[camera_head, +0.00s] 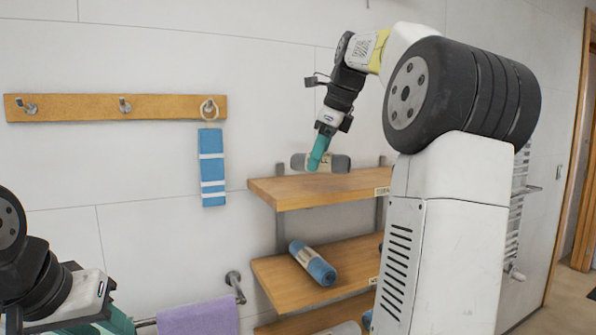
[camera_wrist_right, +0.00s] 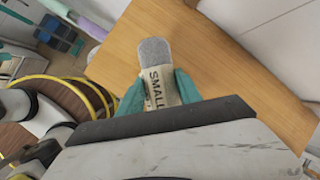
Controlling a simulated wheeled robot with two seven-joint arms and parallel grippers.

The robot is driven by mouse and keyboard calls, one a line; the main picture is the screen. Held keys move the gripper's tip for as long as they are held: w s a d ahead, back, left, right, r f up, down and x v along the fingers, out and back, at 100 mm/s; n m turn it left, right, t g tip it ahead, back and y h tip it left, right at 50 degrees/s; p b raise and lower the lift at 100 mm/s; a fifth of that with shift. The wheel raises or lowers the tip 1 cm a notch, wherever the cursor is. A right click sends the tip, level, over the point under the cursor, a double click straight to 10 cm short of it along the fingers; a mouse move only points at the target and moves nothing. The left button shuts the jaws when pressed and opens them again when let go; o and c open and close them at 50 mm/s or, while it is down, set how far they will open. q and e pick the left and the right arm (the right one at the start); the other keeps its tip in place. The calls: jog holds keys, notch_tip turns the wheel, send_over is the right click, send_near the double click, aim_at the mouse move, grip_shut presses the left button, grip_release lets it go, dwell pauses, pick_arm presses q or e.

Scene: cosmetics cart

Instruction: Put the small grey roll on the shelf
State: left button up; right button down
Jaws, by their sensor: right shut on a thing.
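The small grey roll (camera_head: 336,163) is in my right gripper (camera_head: 317,163), just above the top wooden shelf (camera_head: 322,190). In the right wrist view, the roll (camera_wrist_right: 155,60) shows its grey end and a cream band with the letters "SMALL", between the green fingers of the right gripper (camera_wrist_right: 157,92). The top shelf's bare wood (camera_wrist_right: 225,75) lies behind it. I cannot tell whether the roll touches the wood. My left gripper (camera_head: 115,322) shows only in part at the lower left, and its fingertips are not clear.
A blue roll (camera_head: 320,270) lies on the middle shelf (camera_head: 285,285). A purple towel (camera_head: 200,317) hangs on a rail at the bottom. A blue striped towel (camera_head: 212,168) hangs from the hook board (camera_head: 70,107). The top shelf is otherwise bare.

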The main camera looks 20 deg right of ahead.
jog(key=shift+w+d, duration=0.2)
jog(key=shift+w, duration=0.5)
jog(key=shift+f, duration=1.8)
jog(key=c, duration=0.8)
grip_release()
jog(key=shift+f, duration=0.1)
jog(key=v, duration=1.2)
jog(key=shift+w, duration=0.1)
jog(key=s+a+f+n, duration=0.7)
jog(key=a+f+n, duration=0.2)
jog(key=a+n, duration=0.15)
jog(key=s+a+f+n, duration=0.1)
jog(key=s+f+n, duration=0.3)
jog(key=f+n, duration=0.1)
jog(key=s+a+f+n+t, duration=0.1)
jog(key=s+a+f+n, duration=0.1)
jog(key=s+f+n, duration=0.2)
jog(key=s+a+f+n, duration=0.1)
jog(key=s+f+n, duration=0.3)
jog(key=f, duration=0.5)
jog(key=shift+s+a+f+n, duration=0.15)
jog(key=shift+a+f+n, duration=0.2)
jog(key=shift+n, duration=0.6)
